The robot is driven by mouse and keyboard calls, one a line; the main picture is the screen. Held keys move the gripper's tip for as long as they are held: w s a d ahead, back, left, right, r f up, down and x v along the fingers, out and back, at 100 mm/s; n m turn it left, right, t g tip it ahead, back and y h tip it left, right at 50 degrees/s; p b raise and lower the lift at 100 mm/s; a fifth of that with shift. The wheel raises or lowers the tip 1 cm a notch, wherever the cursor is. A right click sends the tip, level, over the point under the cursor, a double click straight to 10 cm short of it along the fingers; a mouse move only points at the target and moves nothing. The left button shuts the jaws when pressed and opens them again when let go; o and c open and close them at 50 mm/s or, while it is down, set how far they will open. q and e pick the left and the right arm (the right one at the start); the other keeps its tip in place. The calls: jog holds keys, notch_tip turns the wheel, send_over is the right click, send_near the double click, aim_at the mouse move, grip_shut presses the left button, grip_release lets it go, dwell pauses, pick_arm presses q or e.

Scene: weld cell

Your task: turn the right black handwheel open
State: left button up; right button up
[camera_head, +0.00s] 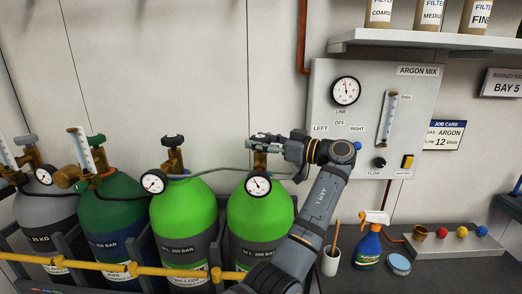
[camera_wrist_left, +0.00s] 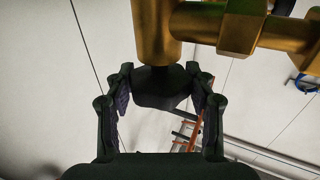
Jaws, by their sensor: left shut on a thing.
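The right bright green cylinder (camera_head: 262,213) stands with a brass valve and a round gauge (camera_head: 258,186) on top. My left gripper (camera_head: 262,142) is at the top of this valve and covers its handwheel in the head view. In the left wrist view the black handwheel (camera_wrist_left: 163,88) sits under the brass valve body (camera_wrist_left: 154,35), between the two fingers of the left gripper (camera_wrist_left: 162,100). The left gripper is shut on the handwheel. My right gripper is in neither view.
Another bright green cylinder (camera_head: 182,215) with its own black handwheel (camera_head: 173,140) stands to the left. A yellow rail (camera_head: 120,267) runs in front. The argon panel (camera_head: 325,90) is behind. A spray bottle (camera_head: 368,245) and a cup (camera_head: 331,262) stand right of my arm.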

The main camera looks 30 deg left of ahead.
aim_at(260, 136)
pick_arm(q)
jog(key=shift+f+n+g, duration=0.1)
jog(key=shift+n+g, duration=0.7)
jog(key=shift+g, duration=0.4)
jog(key=shift+g+h, duration=0.3)
jog(key=shift+f+n+g, duration=0.1)
jog(key=shift+n+g, duration=0.2)
jog(key=o, duration=1.2)
jog(key=shift+a, duration=0.1)
notch_tip(260, 136, up, 10)
jog(key=shift+r, duration=0.1)
